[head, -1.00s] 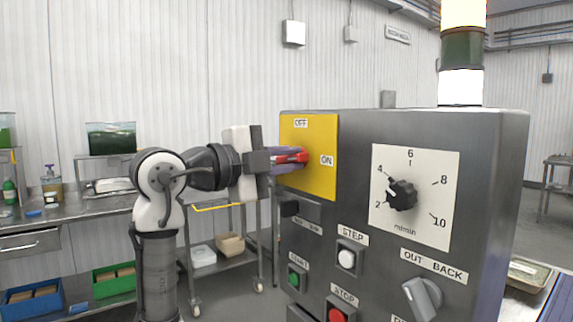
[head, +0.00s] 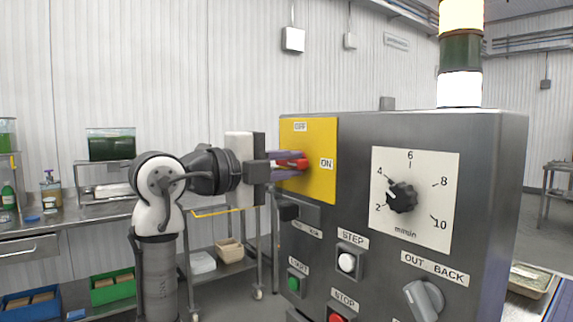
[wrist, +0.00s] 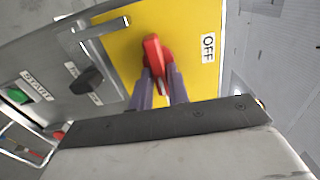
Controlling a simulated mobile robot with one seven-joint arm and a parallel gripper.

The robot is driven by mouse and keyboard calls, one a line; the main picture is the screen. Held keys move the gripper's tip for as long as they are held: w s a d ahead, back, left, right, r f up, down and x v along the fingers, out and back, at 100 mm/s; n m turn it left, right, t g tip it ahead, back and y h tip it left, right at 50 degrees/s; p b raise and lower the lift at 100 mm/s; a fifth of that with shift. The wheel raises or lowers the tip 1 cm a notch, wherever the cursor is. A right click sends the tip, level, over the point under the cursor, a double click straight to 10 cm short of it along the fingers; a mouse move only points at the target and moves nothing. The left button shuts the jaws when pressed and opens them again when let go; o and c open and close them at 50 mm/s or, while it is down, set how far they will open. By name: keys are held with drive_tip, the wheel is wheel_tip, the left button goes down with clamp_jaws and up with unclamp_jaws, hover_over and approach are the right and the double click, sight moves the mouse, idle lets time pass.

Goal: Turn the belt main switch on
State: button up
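The belt main switch is a red handle (head: 292,163) on a yellow plate (head: 318,185) at the upper left of the grey control box. The plate has an OFF label (head: 300,127) at the top and an ON label (head: 326,163) at the right. The handle also shows in the wrist view (wrist: 154,52), lying sideways on the panel, with the OFF label (wrist: 208,47) off to one side. My gripper (head: 289,165) reaches in from the left, one purple finger above the handle and one below. The fingers (wrist: 160,83) stand apart around it; contact is unclear.
Below the plate are a black switch (head: 288,210), a green START button (head: 296,283), a white STEP button (head: 346,262) and a red STOP button (head: 337,316). A speed dial (head: 402,197) sits to the right. A steel cart (head: 232,262) stands behind my arm.

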drive_tip(key=o, duration=0.4)
drive_tip(key=shift+c, duration=0.2)
drive_tip(key=b+v, duration=0.2)
drive_tip(key=v, duration=1.2)
drive_tip(key=shift+b, duration=0.4)
drive_tip(key=shift+w+r, duration=0.1)
